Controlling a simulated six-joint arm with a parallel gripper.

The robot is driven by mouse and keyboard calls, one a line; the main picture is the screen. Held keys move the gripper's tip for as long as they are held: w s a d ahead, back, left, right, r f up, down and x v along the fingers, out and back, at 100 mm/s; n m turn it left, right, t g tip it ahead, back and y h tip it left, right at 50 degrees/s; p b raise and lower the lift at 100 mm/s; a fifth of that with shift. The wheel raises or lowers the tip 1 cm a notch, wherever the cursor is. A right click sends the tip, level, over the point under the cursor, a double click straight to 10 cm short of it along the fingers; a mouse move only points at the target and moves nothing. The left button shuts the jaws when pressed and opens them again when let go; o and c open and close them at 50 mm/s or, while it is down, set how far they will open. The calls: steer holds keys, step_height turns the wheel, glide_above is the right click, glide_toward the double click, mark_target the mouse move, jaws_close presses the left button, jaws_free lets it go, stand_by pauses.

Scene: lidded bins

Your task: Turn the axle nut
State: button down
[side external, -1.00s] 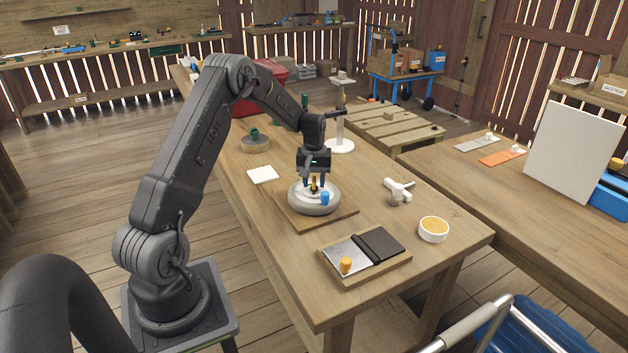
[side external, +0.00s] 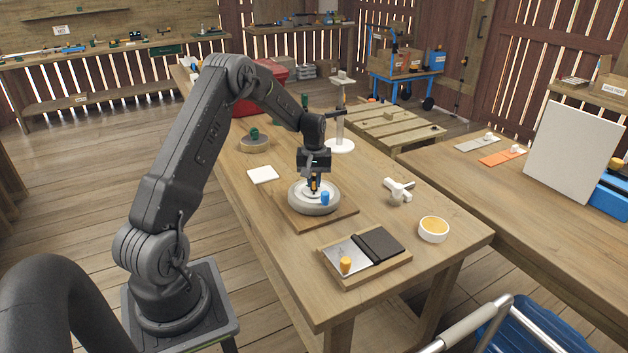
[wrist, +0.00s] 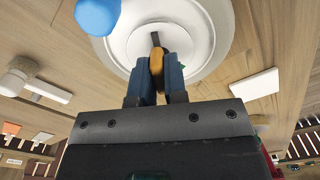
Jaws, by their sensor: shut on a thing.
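A grey wheel (side external: 296,205) with a pale hub lies flat on a square wooden board (side external: 340,217) on the bench. The orange axle nut (wrist: 156,63) is at the hub's middle, with a dark bar-like part just beyond it in the wrist view. My gripper (side external: 314,188) points down over the hub and is shut on the nut. In the wrist view its two blue fingers (wrist: 157,80) are on either side of the nut, hiding part of it. A blue knob (side external: 325,198) stands on the wheel's near side, close to the fingers; it also shows in the wrist view (wrist: 99,15).
A wooden tray (side external: 372,278) with a dark pad and a yellow knob lies in front. A white bowl (side external: 433,236), a white T-shaped tool (side external: 398,189), a white tile (side external: 263,175) and a white stand (side external: 339,143) surround the wheel. Bare bench lies between them.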

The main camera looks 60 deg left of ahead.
mark_target(314, 178)
steer(key=shift+n, duration=2.9)
steer(key=c, duration=1.2)
jaws_free()
steer(key=shift+o, duration=0.2)
steer(key=shift+r, duration=0.1)
step_height(314, 178, up, 14)
